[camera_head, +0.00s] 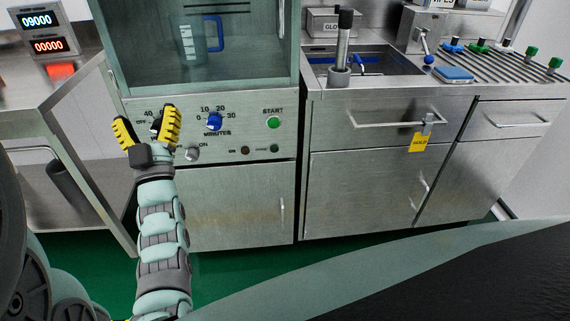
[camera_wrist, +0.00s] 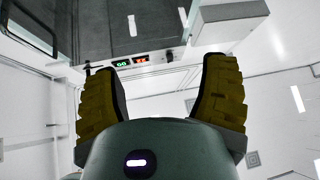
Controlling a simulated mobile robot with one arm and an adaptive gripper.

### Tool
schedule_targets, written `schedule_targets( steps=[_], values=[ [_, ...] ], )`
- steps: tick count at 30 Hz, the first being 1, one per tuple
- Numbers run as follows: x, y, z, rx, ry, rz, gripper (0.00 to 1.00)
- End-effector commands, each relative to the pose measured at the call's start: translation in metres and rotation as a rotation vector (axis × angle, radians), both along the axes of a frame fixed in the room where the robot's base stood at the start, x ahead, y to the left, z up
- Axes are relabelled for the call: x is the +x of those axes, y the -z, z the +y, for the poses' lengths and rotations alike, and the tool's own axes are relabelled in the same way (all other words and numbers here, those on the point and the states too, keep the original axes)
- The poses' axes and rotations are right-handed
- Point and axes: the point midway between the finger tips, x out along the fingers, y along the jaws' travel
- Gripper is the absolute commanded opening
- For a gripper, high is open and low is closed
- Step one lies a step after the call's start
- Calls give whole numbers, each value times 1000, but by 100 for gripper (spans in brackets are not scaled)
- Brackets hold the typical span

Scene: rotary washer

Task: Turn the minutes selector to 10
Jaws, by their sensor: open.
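The minutes selector (camera_head: 214,121) is a blue knob on the washer's front panel, with the marks 0, 10, 20 and 30 around it; its exact setting is too small to read. My gripper (camera_head: 147,128) is open, with yellow ribbed fingers, in front of the panel's left part. It is left of the minutes selector and apart from it. It partly covers another dial on the left, whose mark 40 shows. The wrist view shows both fingers (camera_wrist: 160,92) spread with nothing between them; the selector is not recognizable there.
A green START button (camera_head: 274,122) is right of the selector, and a grey ON switch (camera_head: 192,153) is below left. The washer's glass chamber (camera_head: 205,50) above holds a blue-handled jug. A sink counter (camera_head: 390,95) stands to the right, a steel bench (camera_head: 60,90) to the left.

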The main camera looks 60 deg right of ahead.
Motion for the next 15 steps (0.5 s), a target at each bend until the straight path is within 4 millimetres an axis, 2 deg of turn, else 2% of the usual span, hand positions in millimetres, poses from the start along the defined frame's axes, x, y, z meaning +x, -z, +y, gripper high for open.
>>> schedule_targets(
  steps=[1, 6, 12, 15],
  values=[
    [-4, 38, -11, 10, 28, 18, 73],
    [-12, 107, -41, 52, 97, 86, 73],
    [-25, 178, -71, 103, 169, 157, 73],
    [-30, 199, -81, 119, 194, 180, 73]
  ],
)
